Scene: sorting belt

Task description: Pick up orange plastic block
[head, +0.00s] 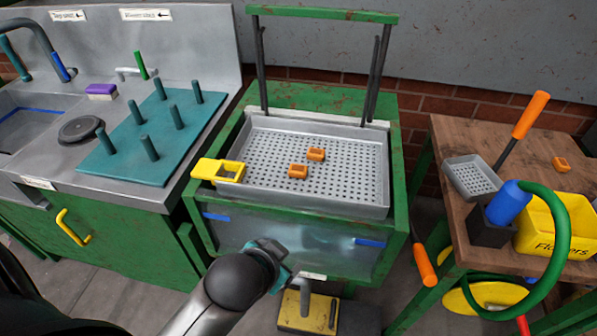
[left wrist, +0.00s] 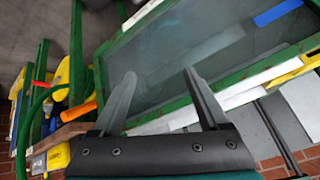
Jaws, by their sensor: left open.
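Two small orange blocks, one (head: 316,154) slightly behind the other (head: 298,171), lie on the perforated grey tray (head: 360,200) in the head view. A third orange block (head: 561,164) lies on the wooden table at the right. My left gripper (head: 288,278) is in front of and below the tray, near the front panel of the green stand, apart from the blocks. In the left wrist view its two fingers (left wrist: 160,73) are spread with nothing between them. No orange block can be made out between them there. My right gripper is not in view.
A yellow bracket (head: 218,171) sits at the tray's left edge. The green frame (head: 322,13) rises behind the tray. A sink counter with a teal peg board (head: 155,160) stands left. A wooden table (head: 450,140) with a yellow bin (head: 555,228) stands right.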

